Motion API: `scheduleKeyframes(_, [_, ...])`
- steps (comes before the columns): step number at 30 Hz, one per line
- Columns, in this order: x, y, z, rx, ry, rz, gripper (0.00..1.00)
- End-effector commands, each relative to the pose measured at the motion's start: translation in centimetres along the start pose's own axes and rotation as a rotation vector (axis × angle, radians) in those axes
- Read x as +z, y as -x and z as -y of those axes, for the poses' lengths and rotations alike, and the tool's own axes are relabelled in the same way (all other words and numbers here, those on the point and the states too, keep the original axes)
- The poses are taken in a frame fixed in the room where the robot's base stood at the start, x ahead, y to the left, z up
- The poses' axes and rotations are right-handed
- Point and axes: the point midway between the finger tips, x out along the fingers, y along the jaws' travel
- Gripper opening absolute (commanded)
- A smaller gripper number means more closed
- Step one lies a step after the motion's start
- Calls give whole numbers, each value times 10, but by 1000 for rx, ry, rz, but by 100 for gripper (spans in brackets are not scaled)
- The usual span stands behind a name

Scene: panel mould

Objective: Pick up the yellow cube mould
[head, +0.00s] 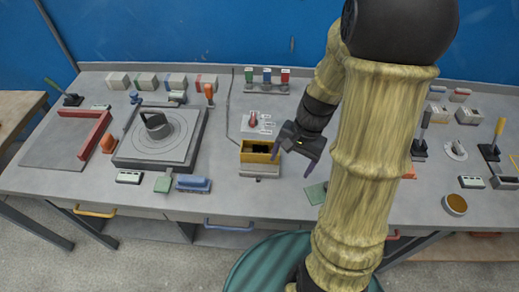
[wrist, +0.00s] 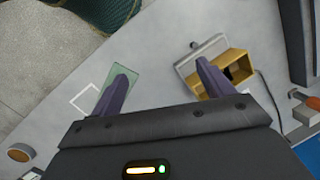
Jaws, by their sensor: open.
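The yellow cube mould (head: 247,157) is an open-topped box with a dark inside, standing near the middle of the bench. It also shows in the wrist view (wrist: 238,62), right of centre. My gripper (head: 291,162) is open and empty, just right of the mould in the head view. In the wrist view my gripper (wrist: 162,68) has its fingers spread wide. Its right finger overlaps the mould's near side in the picture; I cannot tell if they touch. The mould is not between the fingers.
A grey metal bracket or tray (head: 260,172) adjoins the mould's front. A green plate (head: 315,194) lies to the right, below the gripper in the head view. A red-knobbed panel (head: 253,122) stands behind the mould. A round turntable (head: 155,135) is to the left.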

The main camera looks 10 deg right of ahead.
Motion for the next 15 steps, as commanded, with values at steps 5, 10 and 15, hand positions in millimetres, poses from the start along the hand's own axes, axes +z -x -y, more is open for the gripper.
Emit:
scheduleKeyframes(5, [-37,5,-5,-162,-432,243,80])
scheduleKeyframes(10, [-82,15,-10,-372,-785,474,80])
scheduleKeyframes(15, [-119,26,-20,-554,-996,637,80])
